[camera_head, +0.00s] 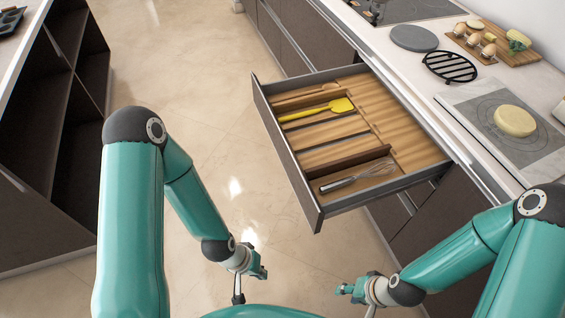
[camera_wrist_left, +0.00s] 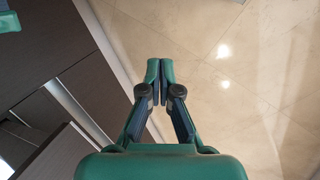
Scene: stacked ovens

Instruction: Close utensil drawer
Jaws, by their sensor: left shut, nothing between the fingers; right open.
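The utensil drawer (camera_head: 408,164) is pulled out from the counter in the head view, with its dark front panel (camera_head: 285,155) facing the aisle. Inside lie a yellow spatula (camera_head: 318,110) and a whisk (camera_head: 358,177) in wooden compartments. My left gripper (camera_head: 258,272) is below and left of the drawer front, apart from it. In the left wrist view its fingers (camera_wrist_left: 160,72) are together with nothing between them. My right gripper (camera_head: 345,290) is below the drawer's near corner, apart from it, and open.
The counter (camera_head: 440,95) behind the drawer carries a round grey plate (camera_head: 414,38), a black rack (camera_head: 450,66), a board with eggs (camera_head: 472,42) and dough on a mat (camera_head: 514,121). Dark shelving (camera_head: 60,130) stands at left. The tiled floor (camera_head: 190,60) between is clear.

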